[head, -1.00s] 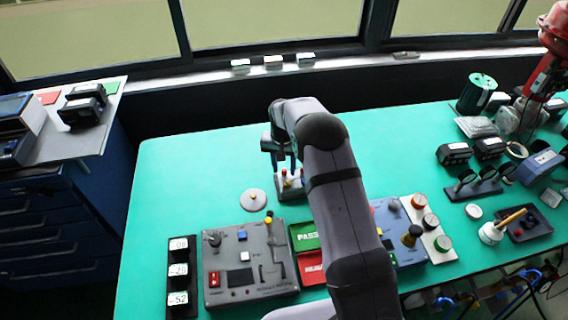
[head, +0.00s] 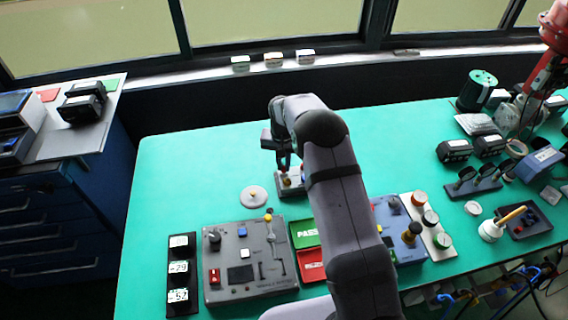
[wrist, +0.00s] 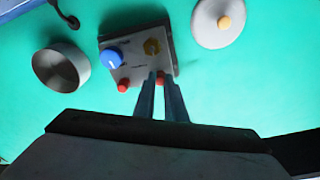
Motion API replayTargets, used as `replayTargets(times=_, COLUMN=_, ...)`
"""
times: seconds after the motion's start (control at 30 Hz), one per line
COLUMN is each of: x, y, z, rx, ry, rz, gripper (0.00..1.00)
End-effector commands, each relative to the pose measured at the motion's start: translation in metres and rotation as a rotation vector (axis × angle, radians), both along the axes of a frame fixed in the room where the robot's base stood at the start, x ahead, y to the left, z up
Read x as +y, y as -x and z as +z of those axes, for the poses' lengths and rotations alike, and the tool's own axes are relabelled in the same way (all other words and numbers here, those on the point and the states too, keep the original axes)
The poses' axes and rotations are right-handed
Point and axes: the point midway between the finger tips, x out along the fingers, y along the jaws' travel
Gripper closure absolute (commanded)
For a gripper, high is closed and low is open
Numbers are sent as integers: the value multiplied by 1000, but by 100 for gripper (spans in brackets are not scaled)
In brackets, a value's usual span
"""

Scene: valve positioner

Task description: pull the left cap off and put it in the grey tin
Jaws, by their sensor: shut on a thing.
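My gripper (wrist: 160,84) is shut on one red cap (wrist: 160,75), the one on the head view's left side. That cap is at the block; I cannot tell whether it is seated or loose. The other red cap (wrist: 123,85) is free. The grey tin (wrist: 61,68) stands open beside the block; my arm hides it in the head view.
A pale round disc with an orange knob (wrist: 218,22) lies on the other side of the block. A grey control box (head: 250,260) and green and red trays (head: 305,235) sit at the front. The bench's left back area is clear.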

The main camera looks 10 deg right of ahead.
Motion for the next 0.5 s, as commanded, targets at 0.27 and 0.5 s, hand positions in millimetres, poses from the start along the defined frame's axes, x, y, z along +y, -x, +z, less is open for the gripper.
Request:
replayTargets(times=0.27, x=0, y=0, z=5, rx=-1, ry=0, rz=0, gripper=100)
replayTargets(times=0.5, x=0, y=0, z=8, rx=-1, ry=0, rz=0, gripper=100)
